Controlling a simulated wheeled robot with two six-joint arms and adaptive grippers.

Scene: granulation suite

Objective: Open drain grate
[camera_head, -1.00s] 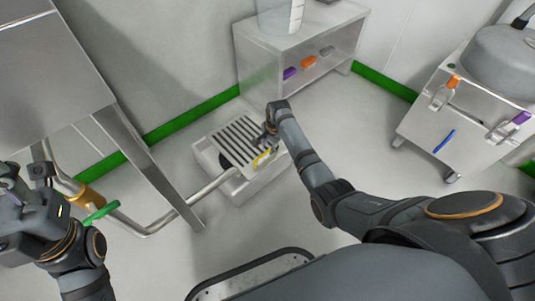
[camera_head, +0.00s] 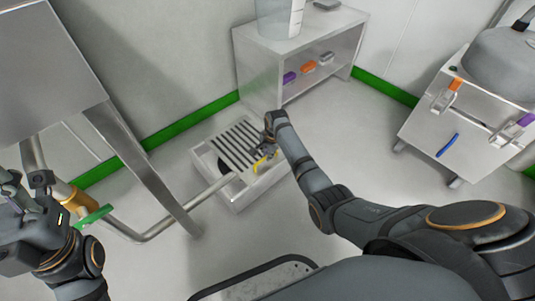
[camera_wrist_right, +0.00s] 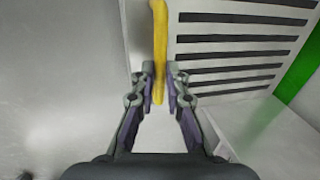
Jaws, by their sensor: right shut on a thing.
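The drain grate (camera_head: 238,140) is a slotted pale metal plate over a low floor drain box (camera_head: 238,203). It looks tilted, with a dark opening (camera_head: 223,167) showing under its left edge. A yellow handle (camera_wrist_right: 159,45) is fixed along the grate's side. My right gripper (camera_wrist_right: 160,84) is shut on this handle, one finger on each side of it. In the head view my right gripper (camera_head: 266,155) is at the grate's right side and partly hides it. My left gripper (camera_head: 18,190) is at the left edge, away from the grate, its jaws unclear.
A steel table leg (camera_head: 145,170) and a pipe with a green handle (camera_head: 94,216) stand left of the drain. A shelf cabinet (camera_head: 260,80) stands behind it. A wheeled cart (camera_head: 425,135) is at the right. The floor right of the drain is clear.

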